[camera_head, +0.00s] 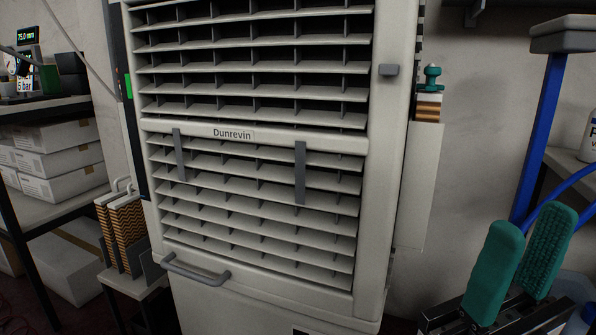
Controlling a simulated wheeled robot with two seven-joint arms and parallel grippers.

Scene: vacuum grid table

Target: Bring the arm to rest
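My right gripper (530,225) is at the bottom right, with its two green, ribbed finger pads pointing up. The pads stand apart with a clear gap and nothing between them, so it is open and empty. It is in front of the wall, to the right of the large cream cabinet (391,180) and apart from it in the picture. My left gripper does not show.
The louvred cabinet, labelled "Dunrevin", fills the middle, with a grey handle (195,271) low on its front. Shelves with white boxes (60,160) stand at the left. A blue post (540,135) and a white bottle (589,140) are at the right, behind the gripper.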

